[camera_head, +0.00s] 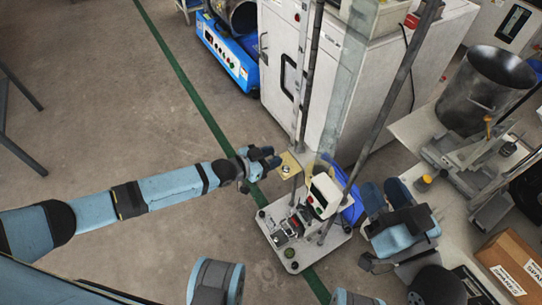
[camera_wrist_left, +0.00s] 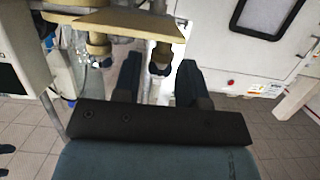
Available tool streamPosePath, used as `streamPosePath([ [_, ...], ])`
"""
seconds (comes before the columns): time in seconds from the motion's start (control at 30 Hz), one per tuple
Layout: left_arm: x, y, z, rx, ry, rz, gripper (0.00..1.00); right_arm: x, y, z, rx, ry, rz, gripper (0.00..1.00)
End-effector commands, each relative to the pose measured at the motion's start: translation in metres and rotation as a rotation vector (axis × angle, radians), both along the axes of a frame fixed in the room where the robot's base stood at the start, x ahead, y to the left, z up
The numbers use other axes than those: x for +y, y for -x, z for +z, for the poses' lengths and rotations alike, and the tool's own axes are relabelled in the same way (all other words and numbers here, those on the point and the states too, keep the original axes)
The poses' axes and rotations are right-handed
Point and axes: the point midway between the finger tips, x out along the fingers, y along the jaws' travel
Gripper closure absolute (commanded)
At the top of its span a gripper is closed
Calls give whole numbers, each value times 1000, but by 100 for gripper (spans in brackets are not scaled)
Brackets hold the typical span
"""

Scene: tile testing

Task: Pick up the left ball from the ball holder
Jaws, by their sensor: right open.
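The ball holder (camera_head: 291,165) is a small tan plate on the tall test stand. One shiny ball (camera_head: 286,169) shows at it in the head view. In the left wrist view the holder plate (camera_wrist_left: 112,22) is at the top, with two brass fittings below it. A dark rounded ball-like end (camera_wrist_left: 160,69) shows under the right fitting, and the left fitting's end is unclear. My left gripper (camera_head: 270,158) is beside the holder; its fingers (camera_wrist_left: 157,76) are apart, with the right fitting's end between them in the picture. Contact is not visible. My right gripper (camera_head: 385,196) is open and empty.
The stand's white base (camera_head: 284,256) and upright poles are just right of my left gripper. A white cabinet (camera_head: 283,50) stands behind. A bench with a metal pot (camera_head: 480,95) and a cardboard box (camera_head: 510,266) is at right. The floor at left is mostly clear.

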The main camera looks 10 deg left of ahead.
Motion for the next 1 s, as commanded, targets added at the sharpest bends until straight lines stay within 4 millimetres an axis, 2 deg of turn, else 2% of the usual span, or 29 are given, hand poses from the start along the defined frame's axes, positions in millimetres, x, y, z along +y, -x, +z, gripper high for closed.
streamPosePath([
  [0.03, 0, 0, 0, 0, 0, 0, 66, 0, 0, 0, 0, 0, 0, 57],
  [0.13, 0, 0, 0, 0, 0, 0, 88, 0, 0, 0, 0, 0, 0, 57],
  [0.37, 0, 0, 2, -1, 1, 0, 88, 0, 0, 0, 5, 2, 1, 57],
  [1.0, 0, 0, 34, 1, 1, 0, 88, 0, 0, 32, 2, 0, 0, 57],
])
